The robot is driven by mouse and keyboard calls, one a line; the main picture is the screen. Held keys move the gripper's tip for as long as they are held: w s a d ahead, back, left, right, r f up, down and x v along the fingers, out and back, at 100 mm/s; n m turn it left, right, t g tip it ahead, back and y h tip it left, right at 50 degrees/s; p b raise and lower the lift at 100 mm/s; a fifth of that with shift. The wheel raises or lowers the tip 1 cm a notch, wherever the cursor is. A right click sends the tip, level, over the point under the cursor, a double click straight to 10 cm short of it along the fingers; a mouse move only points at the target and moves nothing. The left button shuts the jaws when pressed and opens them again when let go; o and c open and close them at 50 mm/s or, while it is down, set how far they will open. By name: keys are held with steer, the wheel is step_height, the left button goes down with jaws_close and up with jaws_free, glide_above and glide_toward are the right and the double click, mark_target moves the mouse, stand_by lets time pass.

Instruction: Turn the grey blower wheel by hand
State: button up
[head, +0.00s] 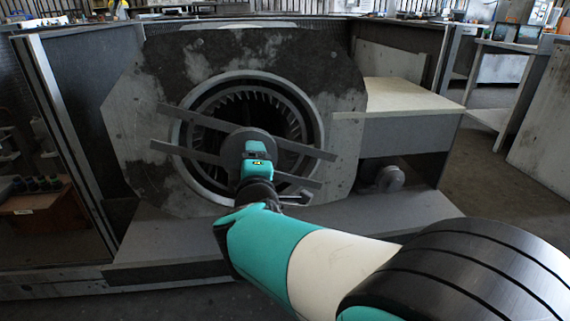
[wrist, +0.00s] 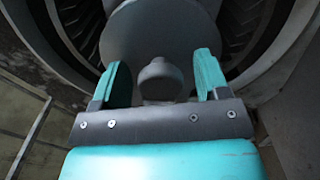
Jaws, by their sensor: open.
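The grey blower wheel (head: 238,104) sits inside the round opening of the blower housing (head: 150,85). Its finned rim shows around a round grey hub (head: 250,137). In the wrist view the hub disc (wrist: 160,35) fills the top middle, with a rounded knob (wrist: 160,80) at its centre. My gripper (wrist: 160,82) is open, with one teal finger on each side of the knob and a gap on both sides. In the head view my gripper (head: 257,150) is in front of the hub and hides part of it and the lower wheel.
Flat grey bars (head: 300,148) cross the opening on both sides of the hub. A bench with a pale top (head: 405,95) stands right of the housing, with a rounded grey part (head: 390,178) beneath it. A grey ledge (head: 390,212) runs below. Open floor lies at the right.

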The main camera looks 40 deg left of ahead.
steer(key=p+v, duration=0.2)
steer(key=v, duration=1.5)
steer(key=shift+s, duration=0.3)
steer(key=shift+r, duration=0.1)
